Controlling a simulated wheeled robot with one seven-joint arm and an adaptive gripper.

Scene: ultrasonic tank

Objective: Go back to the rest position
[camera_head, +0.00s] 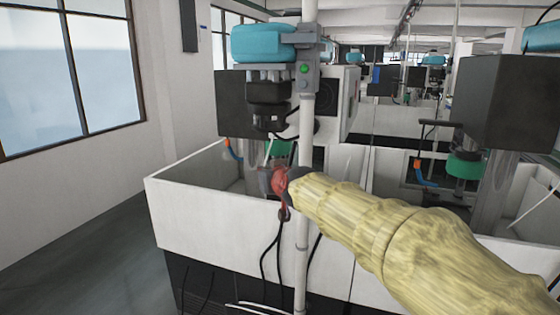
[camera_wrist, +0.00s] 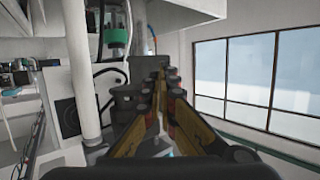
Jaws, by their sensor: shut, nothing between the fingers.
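My arm, in a pale yellow sleeve, reaches in from the lower right of the head view. My gripper (camera_head: 268,180) is at its end, over the front part of the white tank (camera_head: 205,212), close to a white vertical pole (camera_head: 303,225). The gripper is small and partly hidden behind the red and black wrist there. In the wrist view my gripper (camera_wrist: 161,82) points away from the camera, its two fingers together with nothing between them. The pole also stands left of the fingers in the wrist view (camera_wrist: 82,75).
A machine head with a blue top (camera_head: 262,42) and a black motor (camera_head: 268,98) hangs above the tank. A dark box on a second machine (camera_head: 508,100) stands at the right. Loose cables (camera_head: 272,262) hang at the tank's front. The grey floor (camera_head: 85,255) at the left is clear.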

